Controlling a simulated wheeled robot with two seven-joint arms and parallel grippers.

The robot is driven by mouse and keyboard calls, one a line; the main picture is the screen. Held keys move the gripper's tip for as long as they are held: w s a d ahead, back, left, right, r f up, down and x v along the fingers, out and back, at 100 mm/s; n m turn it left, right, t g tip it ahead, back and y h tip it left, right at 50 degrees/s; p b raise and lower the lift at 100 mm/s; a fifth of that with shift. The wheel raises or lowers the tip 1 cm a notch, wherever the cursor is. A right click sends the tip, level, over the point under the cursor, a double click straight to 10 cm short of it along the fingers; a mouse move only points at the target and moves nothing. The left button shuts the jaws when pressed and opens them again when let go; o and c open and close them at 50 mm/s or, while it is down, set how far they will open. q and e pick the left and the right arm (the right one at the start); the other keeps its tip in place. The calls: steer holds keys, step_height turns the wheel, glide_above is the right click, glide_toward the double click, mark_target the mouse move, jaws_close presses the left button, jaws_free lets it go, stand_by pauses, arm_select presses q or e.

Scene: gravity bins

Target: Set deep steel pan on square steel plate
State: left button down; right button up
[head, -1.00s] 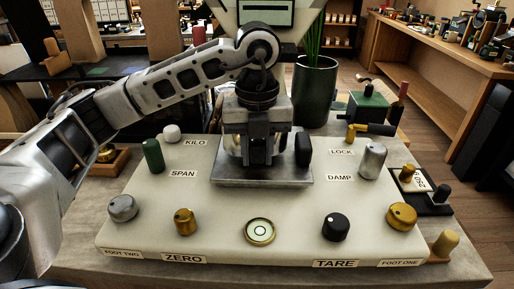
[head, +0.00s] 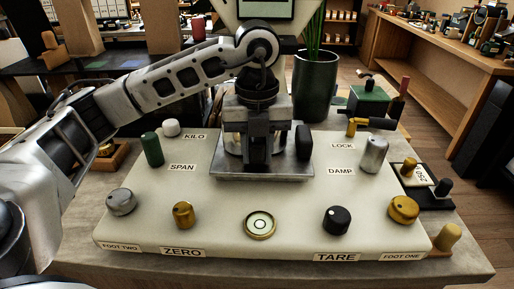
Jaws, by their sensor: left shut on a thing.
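The square steel plate (head: 232,172) lies on the middle of the pale scale body, toward its back. My left gripper (head: 262,152) points down over the plate, with its fingers close above it. It is shut on the deep steel pan (head: 234,147), of which only a shiny bit shows beside the fingers. The gripper hides most of the pan, so I cannot tell whether its base touches the plate. My right gripper is not in view.
The scale body (head: 210,215) carries a green knob (head: 152,149), a brass knob (head: 183,215), a round level (head: 260,225), a black knob (head: 336,220) and a steel knob (head: 373,155). A plant pot (head: 315,85) and a green box (head: 368,101) stand behind.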

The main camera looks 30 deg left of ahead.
arm_select(q)
steer(key=shift+f, duration=0.15)
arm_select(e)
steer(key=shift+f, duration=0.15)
arm_select(q)
steer(key=c, duration=1.1)
jaws_free()
steer(key=shift+o, duration=0.2)
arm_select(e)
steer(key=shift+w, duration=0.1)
arm_select(q)
step_height(320, 180, up, 16)
steer(key=p, duration=0.3)
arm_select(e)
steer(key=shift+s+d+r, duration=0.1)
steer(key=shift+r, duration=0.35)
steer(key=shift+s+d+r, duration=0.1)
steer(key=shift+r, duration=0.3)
